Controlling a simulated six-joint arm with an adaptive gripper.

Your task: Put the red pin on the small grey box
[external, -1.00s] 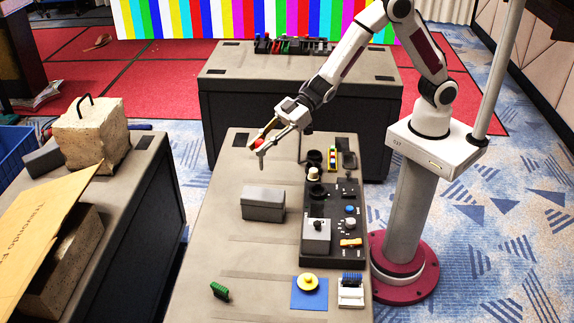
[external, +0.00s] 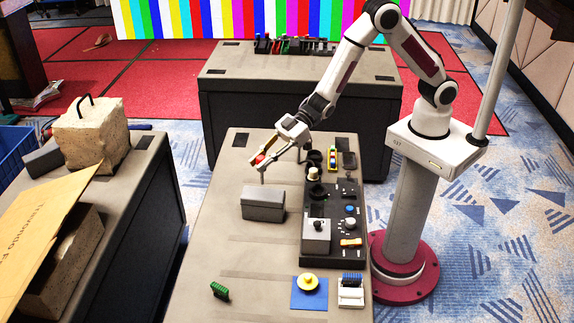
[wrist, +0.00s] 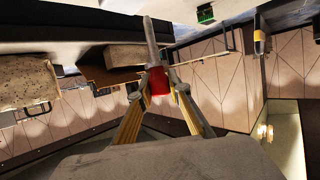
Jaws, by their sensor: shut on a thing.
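My gripper (external: 257,163) is shut on the red pin (external: 260,158). It holds the pin above the table, just beyond the far side of a grey box (external: 263,206) with a lid-like top. In the wrist view, the pin's red body (wrist: 159,82) sits between my fingertips (wrist: 160,78), and a grey shaft (wrist: 151,38) extends beyond them. The pin is small in the external view, and its exact tilt is hard to tell. The top of the grey box looks bare.
A dark panel (external: 346,253) with knobs, cups and a light grey block (external: 316,232) stands right of the grey box. A blue square with a yellow disc (external: 308,282) and a green piece (external: 219,291) lie nearer the front. The table's left side is clear.

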